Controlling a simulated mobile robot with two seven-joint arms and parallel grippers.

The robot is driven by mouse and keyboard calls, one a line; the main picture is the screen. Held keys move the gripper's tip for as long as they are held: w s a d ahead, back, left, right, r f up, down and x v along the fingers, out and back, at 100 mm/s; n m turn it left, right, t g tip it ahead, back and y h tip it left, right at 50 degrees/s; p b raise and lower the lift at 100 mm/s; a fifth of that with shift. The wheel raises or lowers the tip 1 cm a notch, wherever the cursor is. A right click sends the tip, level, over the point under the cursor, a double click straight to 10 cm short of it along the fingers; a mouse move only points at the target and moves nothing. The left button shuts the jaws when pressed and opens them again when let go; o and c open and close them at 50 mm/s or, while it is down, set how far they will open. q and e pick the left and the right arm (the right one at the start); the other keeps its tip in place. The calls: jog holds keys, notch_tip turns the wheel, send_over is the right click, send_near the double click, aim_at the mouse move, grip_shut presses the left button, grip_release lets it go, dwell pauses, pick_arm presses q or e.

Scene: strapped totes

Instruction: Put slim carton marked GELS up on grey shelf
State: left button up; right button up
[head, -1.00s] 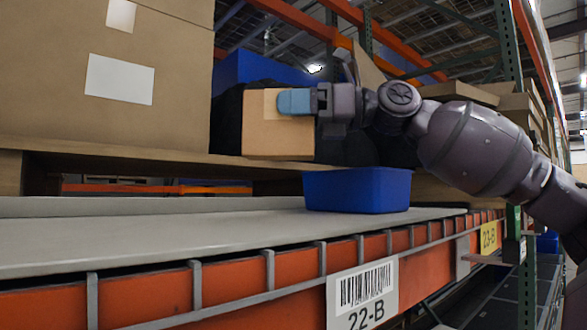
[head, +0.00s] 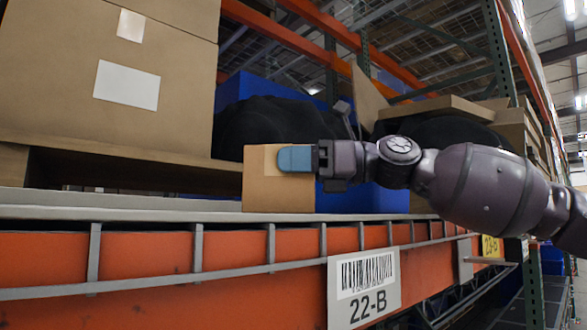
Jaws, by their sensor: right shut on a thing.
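A small plain brown carton (head: 270,192) is held upright by my right gripper (head: 296,158). The blue fingertips are shut on its upper right part. No GELS marking can be read on the side that faces me. The carton's bottom is level with the grey shelf (head: 120,202), near its front edge; I cannot tell whether it touches the surface. The shelf is seen almost edge-on, above an orange beam. My left gripper is not in view.
A blue bin (head: 385,198) stands on the shelf behind my right gripper, partly hidden. Large brown boxes (head: 110,75) stand at the left on a wooden board. A black wrapped load (head: 265,128) is behind the carton. A 22-B label (head: 363,287) hangs on the orange beam (head: 230,285).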

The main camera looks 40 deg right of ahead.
jog(key=shift+f, duration=0.1)
jog(key=o, duration=1.1)
